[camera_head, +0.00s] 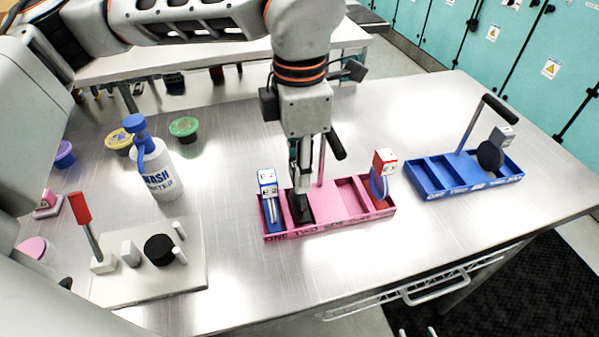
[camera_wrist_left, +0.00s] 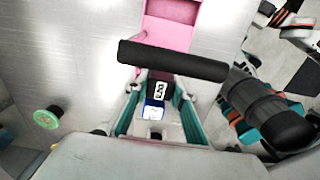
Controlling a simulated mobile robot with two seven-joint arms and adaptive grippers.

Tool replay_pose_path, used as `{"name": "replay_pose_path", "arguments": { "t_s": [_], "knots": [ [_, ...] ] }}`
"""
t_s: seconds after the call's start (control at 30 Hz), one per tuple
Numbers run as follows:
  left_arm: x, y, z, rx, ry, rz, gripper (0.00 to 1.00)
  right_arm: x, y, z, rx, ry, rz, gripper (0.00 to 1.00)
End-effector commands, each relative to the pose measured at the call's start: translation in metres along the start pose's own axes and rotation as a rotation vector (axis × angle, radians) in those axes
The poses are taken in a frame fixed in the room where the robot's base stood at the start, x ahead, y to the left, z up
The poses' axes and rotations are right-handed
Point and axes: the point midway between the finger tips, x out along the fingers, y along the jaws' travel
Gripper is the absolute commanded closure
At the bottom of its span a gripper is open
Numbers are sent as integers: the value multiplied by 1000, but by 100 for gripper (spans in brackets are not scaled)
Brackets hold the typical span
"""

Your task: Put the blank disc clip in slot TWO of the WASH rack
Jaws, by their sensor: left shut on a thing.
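The pink rack (camera_head: 330,225) stands mid-table, with ONE and TWO readable on its front. My left gripper (camera_head: 300,190) points down over its second slot from the left. It is shut on a clip, mostly hidden by the fingers; a dark part (camera_head: 301,212) shows low in that slot. Whether it touches the slot floor, I cannot tell. A blue-and-white-headed clip (camera_head: 267,182) stands in slot ONE. A red-and-white-headed clip (camera_head: 384,163) stands in the rightmost slot. In the left wrist view, a dark, white-labelled piece (camera_wrist_left: 161,90) and a blue-and-white piece (camera_wrist_left: 153,109) show between the fingers.
The pink rack's black handle (camera_head: 336,147) rises close beside my left gripper. A blue rack (camera_head: 432,183) at right holds a grey-headed clip with a black disc (camera_head: 490,156). A WASH bottle (camera_head: 157,172) and a white board (camera_head: 190,262) are left. The front middle table is clear.

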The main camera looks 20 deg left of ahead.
Motion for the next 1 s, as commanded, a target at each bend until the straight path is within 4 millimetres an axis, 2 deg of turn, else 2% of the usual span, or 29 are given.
{"name": "replay_pose_path", "arguments": {
  "t_s": [0.1,0.47,0.5,0.57,0.87,1.0],
  "knots": [
    [14,0,0,1,-1,-1,100,0,0,0,0,0,0,60],
    [18,0,0,1,-1,0,100,1,-1,2,0,1,-1,60],
    [18,0,0,1,-1,0,71,1,0,1,0,1,0,60],
    [17,0,0,1,-1,0,59,1,0,1,0,2,0,60],
    [16,0,0,1,-1,0,59,1,0,0,0,2,0,60],
    [9,0,0,0,-3,2,59,0,0,-2,0,3,0,60]
  ]
}}
